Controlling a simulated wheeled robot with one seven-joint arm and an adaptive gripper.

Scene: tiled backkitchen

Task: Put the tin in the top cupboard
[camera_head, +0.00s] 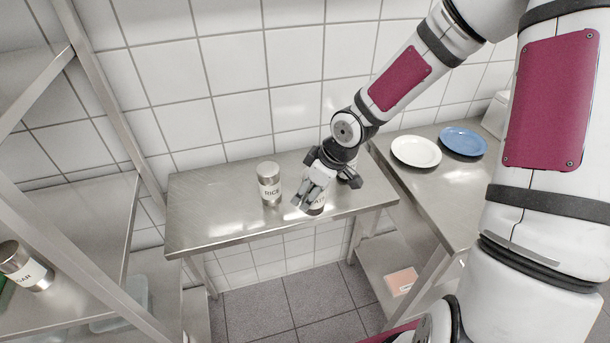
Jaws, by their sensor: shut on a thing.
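My gripper (306,202) is over the steel table, shut on a metal tin (318,208) with a pale label. The fingers hide most of this tin and its lettering shows only in part. I cannot tell whether its base touches the table. A second metal tin (269,186), labelled RICE, stands upright on the table just left of my gripper, apart from it. A third tin (24,267), its label ending in "AR", is on a shelf at the far left. I see no closed cupboard, only the open metal shelf unit (70,215) at the left.
The steel table (205,208) is clear at its left end. A steel counter (440,190) at the right bears a white plate (416,151) and a blue plate (463,141). A pinkish box (402,281) lies on its lower shelf. Slanted posts (105,90) of the shelf unit stand at the left.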

